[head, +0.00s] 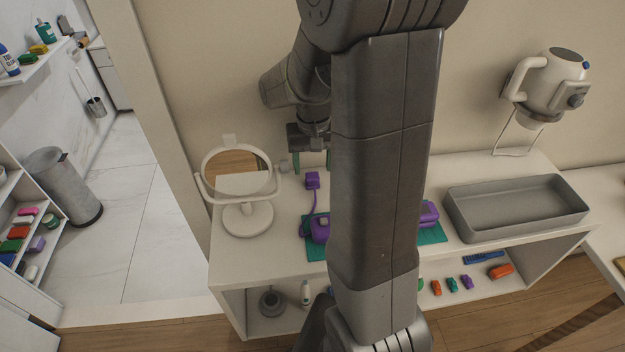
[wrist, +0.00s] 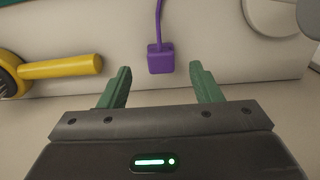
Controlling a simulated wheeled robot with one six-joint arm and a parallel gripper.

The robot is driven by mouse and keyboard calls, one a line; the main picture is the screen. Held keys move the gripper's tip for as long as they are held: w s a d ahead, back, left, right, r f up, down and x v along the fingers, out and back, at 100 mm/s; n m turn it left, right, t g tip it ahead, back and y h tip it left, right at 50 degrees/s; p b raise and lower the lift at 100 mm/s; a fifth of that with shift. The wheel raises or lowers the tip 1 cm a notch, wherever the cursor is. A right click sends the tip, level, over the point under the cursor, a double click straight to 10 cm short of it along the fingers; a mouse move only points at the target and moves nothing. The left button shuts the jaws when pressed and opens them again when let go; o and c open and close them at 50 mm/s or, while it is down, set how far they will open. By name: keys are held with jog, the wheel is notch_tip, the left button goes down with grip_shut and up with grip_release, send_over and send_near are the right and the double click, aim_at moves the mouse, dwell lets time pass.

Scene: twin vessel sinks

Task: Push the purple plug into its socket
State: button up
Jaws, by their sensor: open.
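The purple plug (head: 312,180) is a small block on the white counter, with a purple cord running to a purple device (head: 320,228) on a teal mat. In the wrist view the plug (wrist: 160,58) lies centred just beyond my green fingertips, its cord leading away. My gripper (head: 312,167) is open and empty, above and behind the plug; its two fingers also show in the wrist view (wrist: 160,75), apart on either side. Another purple part (head: 429,212) shows right of my arm. I cannot make out the socket; my arm hides the middle of the counter.
A round white mirror (head: 247,220) stands close to the left of the plug. A grey tray (head: 515,208) sits at the right. A white dryer-like device (head: 548,85) hangs on the wall. A yellow handle (wrist: 60,67) lies left in the wrist view.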

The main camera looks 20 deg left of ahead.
aim_at(312, 175)
notch_tip(312, 175, down, 5)
jog(key=shift+w+a+r+p, duration=0.1)
jog(key=shift+a+p, duration=0.05)
jog(key=shift+p, duration=0.15)
jog(key=c, duration=1)
